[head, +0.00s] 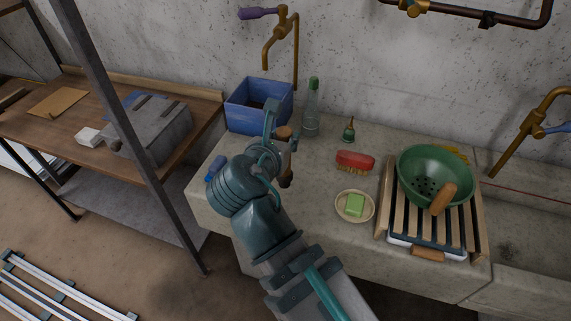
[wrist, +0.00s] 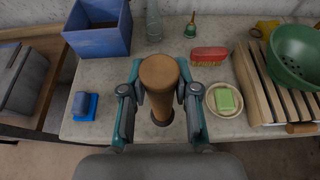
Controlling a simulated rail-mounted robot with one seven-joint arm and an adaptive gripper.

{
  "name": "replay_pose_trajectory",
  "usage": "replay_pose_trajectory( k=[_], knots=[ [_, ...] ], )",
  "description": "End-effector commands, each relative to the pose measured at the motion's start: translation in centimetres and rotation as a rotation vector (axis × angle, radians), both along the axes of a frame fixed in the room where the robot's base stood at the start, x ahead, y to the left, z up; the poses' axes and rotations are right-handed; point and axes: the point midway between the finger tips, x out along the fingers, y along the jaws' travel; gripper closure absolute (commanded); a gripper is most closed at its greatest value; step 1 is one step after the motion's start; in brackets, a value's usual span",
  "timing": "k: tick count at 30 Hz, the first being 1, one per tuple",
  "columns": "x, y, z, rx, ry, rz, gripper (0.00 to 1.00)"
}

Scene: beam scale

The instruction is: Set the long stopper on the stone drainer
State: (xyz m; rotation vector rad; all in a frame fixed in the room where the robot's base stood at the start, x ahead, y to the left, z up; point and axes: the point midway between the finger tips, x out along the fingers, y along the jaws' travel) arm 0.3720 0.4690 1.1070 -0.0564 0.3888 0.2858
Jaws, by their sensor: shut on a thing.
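My gripper (wrist: 160,92) is shut on a long brown stopper (wrist: 160,74), one finger on each side. The stopper is upright, with a wide wooden top and a dark lower part. In the head view the stopper (head: 287,178) shows partly behind my gripper (head: 279,150). It is over the left part of the pale stone drainer (head: 318,209), the slab along the wall. I cannot tell whether its lower end touches the stone.
A blue box (head: 259,105), green bottle (head: 311,108), red brush (head: 355,161) and soap dish (head: 355,206) surround the stopper. A small blue object (wrist: 85,106) is at left. A green colander (head: 435,175) sits on a slatted rack (head: 400,225). Bare stone lies between.

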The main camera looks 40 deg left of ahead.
Motion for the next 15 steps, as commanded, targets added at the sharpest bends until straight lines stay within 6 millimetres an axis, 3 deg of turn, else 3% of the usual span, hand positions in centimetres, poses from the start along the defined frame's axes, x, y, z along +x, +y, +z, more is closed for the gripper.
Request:
replay_pose_trajectory(
  k=[5,15],
  knots=[
    [1.7,1.2,-0.5,-0.004,0.001,-0.004,1.0],
    [7.7,5.6,-4.6,-0.005,0.002,-0.002,1.0]
  ],
)
